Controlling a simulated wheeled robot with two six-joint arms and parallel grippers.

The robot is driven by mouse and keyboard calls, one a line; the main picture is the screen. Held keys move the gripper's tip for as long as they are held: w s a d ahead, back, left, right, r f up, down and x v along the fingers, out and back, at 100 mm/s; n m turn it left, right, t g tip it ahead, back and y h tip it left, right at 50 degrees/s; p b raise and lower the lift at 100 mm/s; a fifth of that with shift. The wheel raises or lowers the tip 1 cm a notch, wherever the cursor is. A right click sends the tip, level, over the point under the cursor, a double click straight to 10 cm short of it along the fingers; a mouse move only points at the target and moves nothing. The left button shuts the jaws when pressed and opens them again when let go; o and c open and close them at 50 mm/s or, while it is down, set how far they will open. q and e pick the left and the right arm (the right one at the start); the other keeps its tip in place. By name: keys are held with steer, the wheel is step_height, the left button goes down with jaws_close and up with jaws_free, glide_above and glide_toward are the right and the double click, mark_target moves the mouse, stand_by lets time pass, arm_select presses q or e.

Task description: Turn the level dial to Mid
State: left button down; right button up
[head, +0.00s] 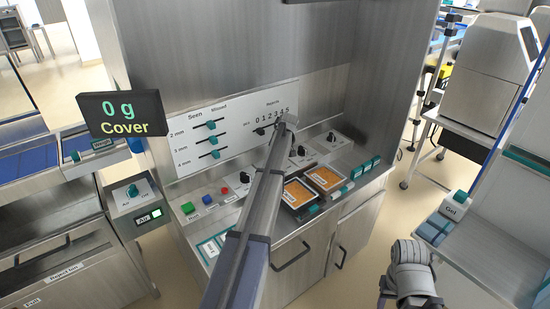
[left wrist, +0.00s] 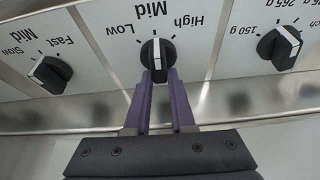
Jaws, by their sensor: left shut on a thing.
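The level dial (left wrist: 157,52) is a black round knob with a white pointer bar, in the middle of the left wrist view. Labels Low, Mid and High stand around it. Its white bar points up the picture, toward the Mid label. My left gripper (left wrist: 160,78) has its two purple fingers on either side of the knob and is shut on it. In the head view my left arm reaches up to the sealer panel and hides the gripper's fingers and the held dial. A grey part of my right arm shows at the lower right, without visible fingers.
A Slow-Fast dial (left wrist: 50,73) and a dial marked in grams (left wrist: 279,48) flank the knob. On the sealer's counter are a green button (head: 187,208), a red button (head: 225,191) and two filled trays. A "0 g Cover" display (head: 122,115) stands at the left.

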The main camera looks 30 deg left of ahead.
arm_select(q)
steer(key=shift+n, duration=0.3)
steer(key=c, duration=0.8)
jaws_free()
steer(key=shift+o, duration=0.2)
steer(key=p+v, duration=0.7)
steer(key=v, duration=0.1)
steer(key=shift+f, duration=0.1)
steer(key=shift+d, duration=0.1)
